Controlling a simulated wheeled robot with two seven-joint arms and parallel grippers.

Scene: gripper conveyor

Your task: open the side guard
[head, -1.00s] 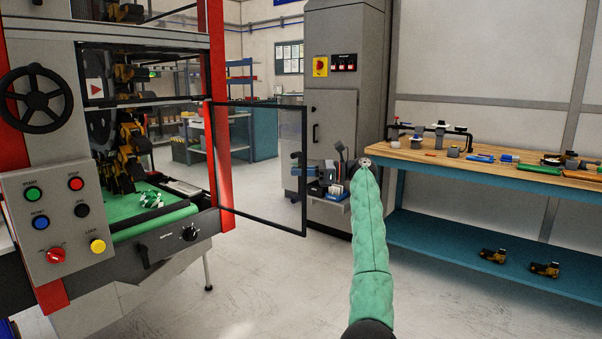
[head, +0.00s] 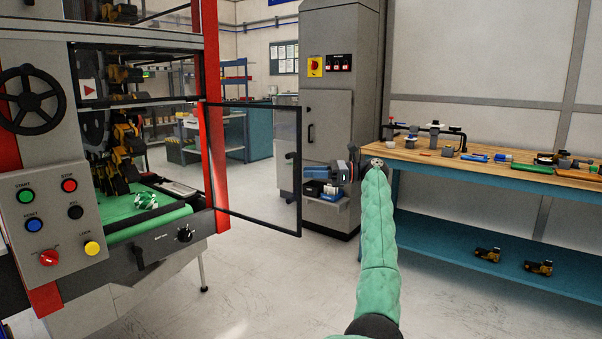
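The side guard (head: 299,210) is a clear panel in a dark frame. It is swung out from the red post of the machine (head: 211,120), so it stands open to the right. A dark handle (head: 291,157) sits near its free edge.
A grey cabinet (head: 330,115) stands behind the guard, with a small shelf of boxes (head: 322,191) near my gripper. A workbench (head: 430,155) with tools is on the right. A control panel (head: 55,215) is at left. The floor in the middle is clear.

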